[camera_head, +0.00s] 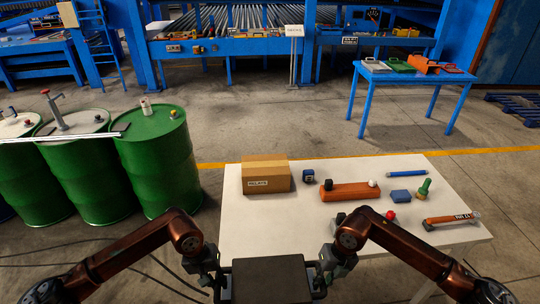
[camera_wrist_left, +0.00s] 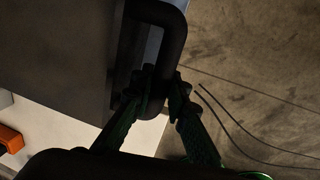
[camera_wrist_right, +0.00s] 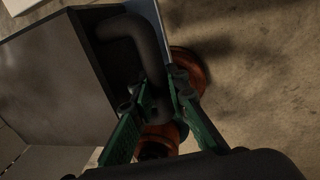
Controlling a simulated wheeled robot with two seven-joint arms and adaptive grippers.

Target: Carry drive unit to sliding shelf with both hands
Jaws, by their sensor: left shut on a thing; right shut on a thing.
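The drive unit (camera_head: 268,278) is a dark grey box with a handle on each side, low at the bottom middle of the head view. Its lower part is cut off by the frame. My left gripper (camera_head: 212,275) is shut on its left handle; the left wrist view shows that dark handle (camera_wrist_left: 172,50) between the fingers (camera_wrist_left: 160,92). My right gripper (camera_head: 325,272) is shut on the right handle; the right wrist view shows this handle (camera_wrist_right: 150,60) between the green-sided fingers (camera_wrist_right: 160,95). The sliding shelf cannot be made out for certain in any view.
A white table (camera_head: 300,222) stands just ahead, bearing a cardboard box (camera_head: 266,178), an orange-brown block (camera_head: 350,193), a hammer-like tool (camera_head: 452,220) and small items. Green drums (camera_head: 158,165) stand left. A blue table (camera_head: 412,75) is at the back right. Floor between is clear.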

